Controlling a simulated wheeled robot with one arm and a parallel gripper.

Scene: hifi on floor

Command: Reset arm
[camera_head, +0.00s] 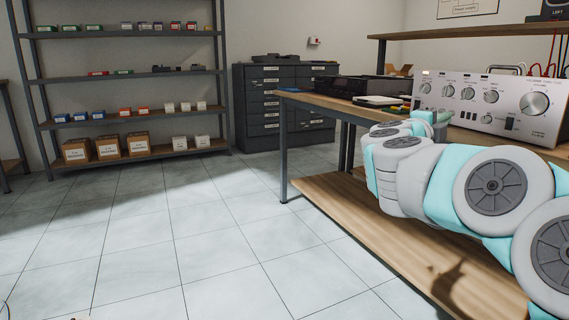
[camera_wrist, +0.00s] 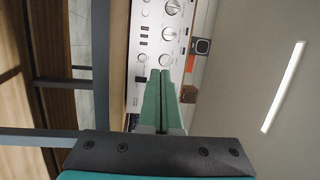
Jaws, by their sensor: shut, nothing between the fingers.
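My gripper (camera_wrist: 159,98) shows in the wrist view with its two green fingers pressed together and nothing between them. In the head view my arm extends from the right edge toward the workbench, and the gripper end (camera_head: 438,118) is partly hidden behind the arm links. It is in front of the silver hifi amplifier (camera_head: 470,92), which stands on the workbench. In the wrist view the amplifier's knobbed front (camera_wrist: 150,45) appears turned sideways beyond the fingertips. I cannot tell the exact gap between them.
The workbench (camera_head: 325,104) has a lower wooden shelf (camera_head: 345,205) and holds dark equipment (camera_head: 352,86). A shelving rack (camera_head: 130,77) with small boxes and a grey drawer cabinet (camera_head: 262,108) stand at the back.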

